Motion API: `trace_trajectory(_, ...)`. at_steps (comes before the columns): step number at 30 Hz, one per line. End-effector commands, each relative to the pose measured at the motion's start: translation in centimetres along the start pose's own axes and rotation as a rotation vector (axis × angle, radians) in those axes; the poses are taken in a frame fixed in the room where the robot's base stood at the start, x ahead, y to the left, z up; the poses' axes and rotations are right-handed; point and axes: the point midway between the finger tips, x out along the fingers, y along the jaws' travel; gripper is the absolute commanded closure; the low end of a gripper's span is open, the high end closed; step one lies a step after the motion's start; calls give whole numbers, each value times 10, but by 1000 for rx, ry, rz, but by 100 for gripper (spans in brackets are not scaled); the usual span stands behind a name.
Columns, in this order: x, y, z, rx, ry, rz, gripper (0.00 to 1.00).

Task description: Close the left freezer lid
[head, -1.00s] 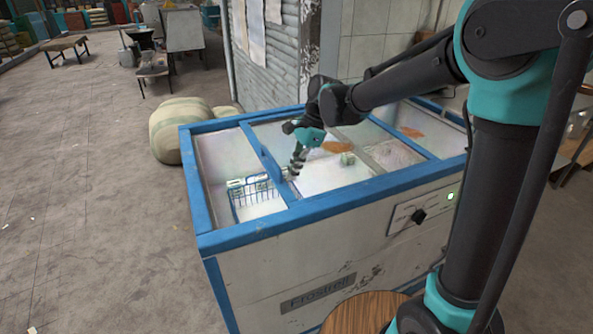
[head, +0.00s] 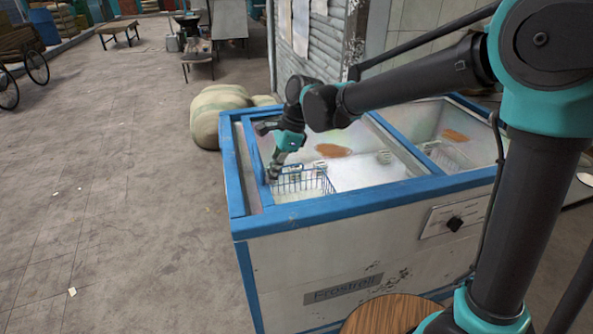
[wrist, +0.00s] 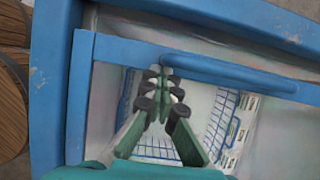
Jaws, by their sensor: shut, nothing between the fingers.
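The freezer (head: 340,260) is a white chest with a blue rim. Its left lid (head: 340,170) is a clear panel with a blue frame, its left edge close to the freezer's left rim. A narrow strip shows between that edge and the rim. The wrist view shows the lid's edge bar with a raised blue handle (wrist: 230,75). My gripper (head: 271,179) is shut and empty at this edge. In the wrist view its fingertips (wrist: 164,76) are on the lid's inner side, right by the handle; I cannot tell if they touch.
A wire basket (head: 303,184) with small cartons shows through the lid. A second compartment (head: 460,135) lies to the right. A pale sack (head: 215,115) sits on the floor behind the freezer's left end. A round wooden top (head: 385,315) stands in front.

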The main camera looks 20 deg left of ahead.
Motion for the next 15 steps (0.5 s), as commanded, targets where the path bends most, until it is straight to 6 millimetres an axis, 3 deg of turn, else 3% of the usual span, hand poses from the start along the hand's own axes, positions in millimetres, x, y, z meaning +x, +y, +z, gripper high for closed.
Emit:
trace_trajectory(6,10,0,27,-1,-1,1,100)
trace_trajectory(15,13,0,32,1,0,0,100)
